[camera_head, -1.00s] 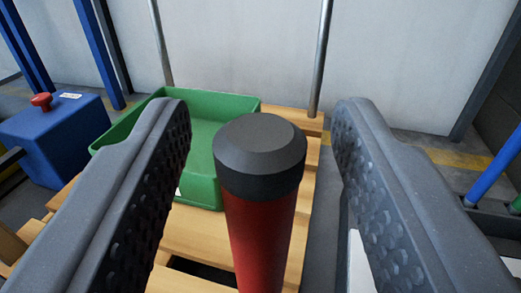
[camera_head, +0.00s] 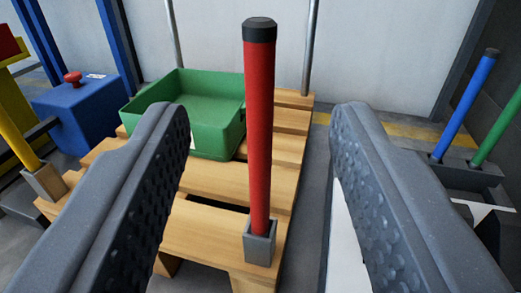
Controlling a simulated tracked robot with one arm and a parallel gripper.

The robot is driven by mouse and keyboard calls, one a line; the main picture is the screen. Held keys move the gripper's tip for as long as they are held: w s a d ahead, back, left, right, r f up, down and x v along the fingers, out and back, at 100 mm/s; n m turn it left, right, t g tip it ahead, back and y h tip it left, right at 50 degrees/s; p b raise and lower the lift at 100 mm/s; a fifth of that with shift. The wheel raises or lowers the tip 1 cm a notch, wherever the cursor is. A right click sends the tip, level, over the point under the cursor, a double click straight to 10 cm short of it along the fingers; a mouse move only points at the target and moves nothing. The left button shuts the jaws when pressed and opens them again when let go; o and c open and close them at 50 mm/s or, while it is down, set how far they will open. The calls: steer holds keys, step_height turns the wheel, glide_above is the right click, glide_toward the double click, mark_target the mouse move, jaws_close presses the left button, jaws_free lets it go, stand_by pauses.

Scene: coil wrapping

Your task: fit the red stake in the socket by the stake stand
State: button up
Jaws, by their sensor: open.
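The red stake (camera_head: 259,140) with a black cap stands upright, its lower end inside a grey square socket (camera_head: 260,245) at the near corner of the wooden pallet (camera_head: 215,235). My gripper (camera_head: 255,120) is open, with one finger on each side of the stake in the picture. Neither finger touches it, and the stake stands apart, beyond the fingers. The stake stand (camera_head: 470,180) at the right holds a blue stake (camera_head: 466,105) and a green stake (camera_head: 500,132).
A green bin (camera_head: 190,112) sits on the pallet behind the red stake. A yellow stake (camera_head: 17,135) stands in another socket (camera_head: 45,182) at the left. A blue box with a red button (camera_head: 80,112) is at the far left. Two metal posts rise at the back.

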steer(key=shift+s, duration=0.85)
